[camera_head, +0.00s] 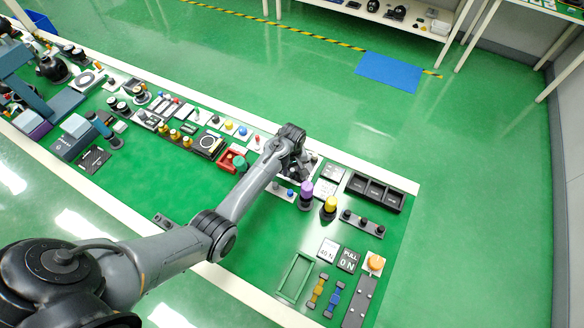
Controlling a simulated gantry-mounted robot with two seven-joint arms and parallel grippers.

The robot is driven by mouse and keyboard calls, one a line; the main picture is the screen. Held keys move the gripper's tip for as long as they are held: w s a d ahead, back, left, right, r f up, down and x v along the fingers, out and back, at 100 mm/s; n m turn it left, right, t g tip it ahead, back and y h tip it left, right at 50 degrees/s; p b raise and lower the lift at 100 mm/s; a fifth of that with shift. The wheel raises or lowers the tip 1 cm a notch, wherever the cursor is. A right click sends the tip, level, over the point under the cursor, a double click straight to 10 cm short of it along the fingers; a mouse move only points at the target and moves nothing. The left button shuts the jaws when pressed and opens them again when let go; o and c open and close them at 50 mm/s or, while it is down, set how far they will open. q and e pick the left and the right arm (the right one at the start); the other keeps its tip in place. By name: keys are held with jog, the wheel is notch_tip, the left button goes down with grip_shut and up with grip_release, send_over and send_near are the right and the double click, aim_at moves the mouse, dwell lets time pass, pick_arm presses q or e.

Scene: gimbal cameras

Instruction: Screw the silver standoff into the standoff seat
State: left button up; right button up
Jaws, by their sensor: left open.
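My left arm reaches in from the lower left, and its gripper (298,172) is over the back part of the green bench, right of the middle. The gripper points down at a pale plate (285,189) with small knobs, which it partly covers. The jaws are open, but the fingers are small and dark here. I cannot make out the silver standoff or its seat; they are too small or hidden near the gripper. My right gripper is not in view.
A purple-topped post (306,195) and a yellow-topped post (329,207) stand close right of the gripper. A black divided tray (376,191) lies behind them. A red-and-green part (232,160) is to the left. The green bench (170,195) is clear at middle left.

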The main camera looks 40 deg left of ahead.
aim_at(292, 169)
pick_arm(q)
grip_shut()
dwell(0.3)
jog(key=shift+m+p, duration=0.3)
jog(key=shift+m, duration=0.1)
grip_release()
notch_tip(292, 169, up, 11)
jog(key=p, duration=0.1)
jog(key=shift+p, duration=0.35)
